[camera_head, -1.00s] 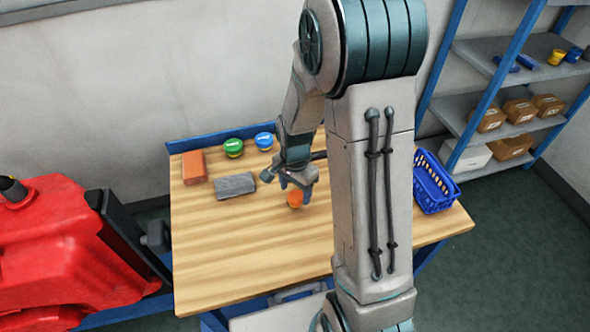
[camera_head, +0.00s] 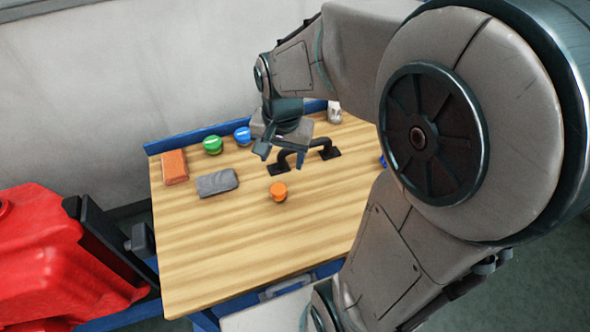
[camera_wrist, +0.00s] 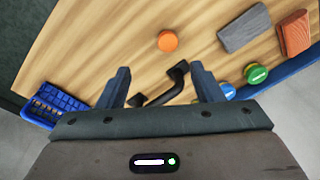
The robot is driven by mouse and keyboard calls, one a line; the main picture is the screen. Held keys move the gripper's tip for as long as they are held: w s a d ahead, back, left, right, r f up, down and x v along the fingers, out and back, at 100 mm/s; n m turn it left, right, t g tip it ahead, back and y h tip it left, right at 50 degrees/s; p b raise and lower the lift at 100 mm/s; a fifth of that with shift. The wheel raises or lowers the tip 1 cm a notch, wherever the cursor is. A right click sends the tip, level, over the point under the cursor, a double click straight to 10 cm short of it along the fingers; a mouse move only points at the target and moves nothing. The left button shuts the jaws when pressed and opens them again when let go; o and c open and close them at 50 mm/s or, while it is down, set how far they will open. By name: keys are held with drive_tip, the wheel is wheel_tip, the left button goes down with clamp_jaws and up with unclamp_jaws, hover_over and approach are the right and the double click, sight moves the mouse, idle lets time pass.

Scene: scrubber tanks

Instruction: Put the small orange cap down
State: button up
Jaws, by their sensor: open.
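The small orange cap (camera_head: 278,191) sits on the wooden tabletop (camera_head: 240,245), near its middle. It also shows in the wrist view (camera_wrist: 168,41), beyond the fingertips. My gripper (camera_head: 282,158) is open and empty, raised above the table behind the cap. Its two fingers, also seen in the wrist view (camera_wrist: 162,80), are spread well apart, and the cap touches neither of them.
A black handle (camera_head: 305,165) stands on the table behind the cap. A grey block (camera_head: 217,182), an orange brick (camera_head: 174,167), a green-lidded jar (camera_head: 213,145) and a blue-lidded one (camera_head: 243,136) are at the back left. A blue basket (camera_wrist: 50,103) shows in the wrist view. The table front is clear.

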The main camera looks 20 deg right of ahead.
drive_tip(key=s+r+n+t, duration=0.2)
drive_tip(key=s+r+n, duration=0.2)
drive_tip(key=s+n, duration=0.3)
drive_tip(key=shift+s, duration=1.25)
drive_tip(key=c, duration=0.5)
drive_tip(key=shift+a, duration=0.15)
